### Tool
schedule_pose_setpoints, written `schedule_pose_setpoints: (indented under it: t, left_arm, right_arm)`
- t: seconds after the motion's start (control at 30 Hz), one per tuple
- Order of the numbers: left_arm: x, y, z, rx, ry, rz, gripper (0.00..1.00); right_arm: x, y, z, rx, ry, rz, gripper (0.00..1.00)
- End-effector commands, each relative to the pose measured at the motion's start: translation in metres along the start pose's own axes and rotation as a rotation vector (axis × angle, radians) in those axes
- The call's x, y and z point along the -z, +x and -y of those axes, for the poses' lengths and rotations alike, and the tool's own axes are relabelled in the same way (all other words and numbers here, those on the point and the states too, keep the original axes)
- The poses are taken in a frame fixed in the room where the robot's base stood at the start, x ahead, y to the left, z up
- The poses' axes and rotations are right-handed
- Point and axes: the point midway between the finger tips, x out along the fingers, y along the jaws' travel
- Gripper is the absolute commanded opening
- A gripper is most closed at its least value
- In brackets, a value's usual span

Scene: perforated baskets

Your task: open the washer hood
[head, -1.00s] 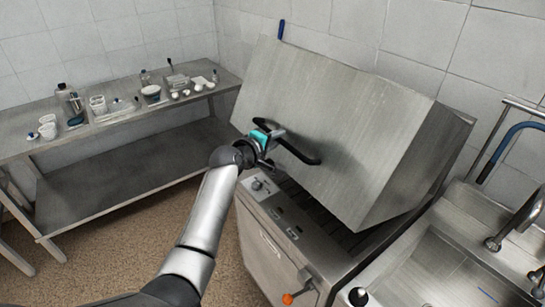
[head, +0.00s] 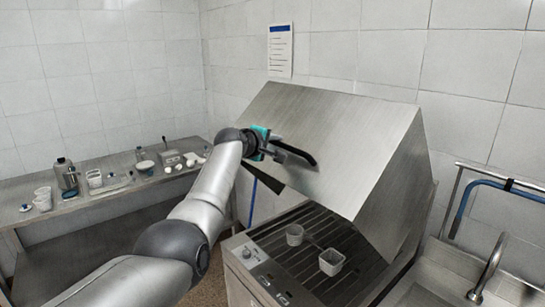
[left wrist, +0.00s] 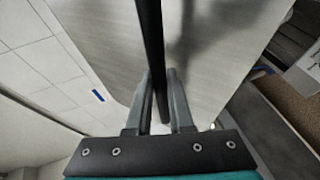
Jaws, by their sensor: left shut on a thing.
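The steel washer hood (head: 335,140) is tilted up over the washer, with a wide gap beneath its front edge. My left gripper (head: 272,147) is shut on the black bar handle (head: 296,153) on the hood's front face. In the left wrist view the handle (left wrist: 149,50) runs between the two fingers of the left gripper (left wrist: 161,105). The washer body (head: 262,278) stands below, with its slatted rack (head: 300,254) exposed. My right gripper is not in view.
A sink with a tap (head: 490,268) is at the right, near a blue hose (head: 462,212). A steel table (head: 105,200) with cups and bottles stands at the left. A notice (head: 280,51) hangs behind.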

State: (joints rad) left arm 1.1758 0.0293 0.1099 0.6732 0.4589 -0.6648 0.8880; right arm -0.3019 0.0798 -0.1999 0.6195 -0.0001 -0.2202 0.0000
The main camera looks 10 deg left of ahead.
Motion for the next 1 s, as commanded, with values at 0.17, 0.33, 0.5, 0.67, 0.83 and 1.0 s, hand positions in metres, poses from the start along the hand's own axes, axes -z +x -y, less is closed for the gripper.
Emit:
schedule_pose_setpoints:
  t: [0.17,0.33,0.5,0.67,0.83,1.0]
  left_arm:
    - [0.001,0.001,-0.017,-0.002,-0.001,0.002,0.00]
    - [0.002,0.001,-0.022,0.000,-0.001,0.002,0.00]
    - [0.002,0.001,-0.023,-0.001,-0.001,0.002,0.00]
    - [0.002,0.001,-0.023,0.000,-0.001,0.002,0.00]
    - [0.002,0.001,-0.023,0.000,-0.001,0.002,0.23]
    - [0.003,0.001,-0.022,0.000,0.000,0.002,0.42]
  right_arm:
    - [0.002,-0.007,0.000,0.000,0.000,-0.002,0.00]
    - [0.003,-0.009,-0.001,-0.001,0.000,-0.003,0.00]
    - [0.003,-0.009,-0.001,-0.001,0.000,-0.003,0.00]
    - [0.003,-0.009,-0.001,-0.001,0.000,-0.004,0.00]
    - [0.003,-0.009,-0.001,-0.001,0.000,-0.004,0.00]
    - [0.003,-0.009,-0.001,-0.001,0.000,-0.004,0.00]
